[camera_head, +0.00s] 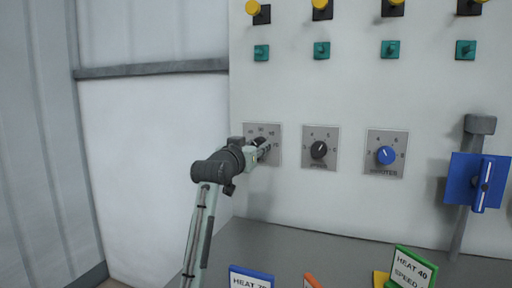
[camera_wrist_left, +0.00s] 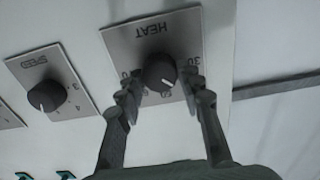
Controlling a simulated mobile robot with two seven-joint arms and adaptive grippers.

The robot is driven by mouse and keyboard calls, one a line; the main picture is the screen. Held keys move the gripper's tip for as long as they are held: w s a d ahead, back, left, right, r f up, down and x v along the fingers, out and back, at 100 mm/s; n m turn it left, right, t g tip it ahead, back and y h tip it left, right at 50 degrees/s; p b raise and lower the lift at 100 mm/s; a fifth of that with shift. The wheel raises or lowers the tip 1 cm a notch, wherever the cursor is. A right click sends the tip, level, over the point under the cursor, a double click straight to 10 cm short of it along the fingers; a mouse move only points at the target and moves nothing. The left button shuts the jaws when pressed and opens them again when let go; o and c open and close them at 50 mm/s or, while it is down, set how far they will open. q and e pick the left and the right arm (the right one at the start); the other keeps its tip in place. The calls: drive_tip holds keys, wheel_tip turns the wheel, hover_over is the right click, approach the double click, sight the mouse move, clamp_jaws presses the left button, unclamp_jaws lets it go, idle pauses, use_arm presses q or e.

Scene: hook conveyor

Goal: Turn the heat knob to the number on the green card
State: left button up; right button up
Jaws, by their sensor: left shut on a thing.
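The heat plate (camera_head: 272,158) is on the white panel, with my left gripper (camera_head: 262,144) in front of it. In the left wrist view the plate appears upside down, and the black heat knob (camera_wrist_left: 157,70) sits between the two fingers of my left gripper (camera_wrist_left: 161,84). The gripper is shut on the knob. The knob's white mark points toward the lower right in that view, near the partly covered numbers; its exact reading is hard to tell. The green card (camera_head: 412,268) at the bottom right reads HEAT 40, with a SPEED line below it, cut off. My right gripper is not in view.
The black speed knob (camera_head: 319,149) and blue minutes knob (camera_head: 386,155) are right of the heat plate. A blue lever plate (camera_head: 461,180) stands farther right. Yellow buttons and teal switches line the top.

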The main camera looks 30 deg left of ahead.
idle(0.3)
use_arm(q)
drive_tip(key=o, duration=1.2)
drive_tip(key=shift+c, duration=0.2)
drive_tip(key=shift+s, duration=0.1)
drive_tip(key=v, duration=1.2)
drive_tip(key=shift+f, duration=0.1)
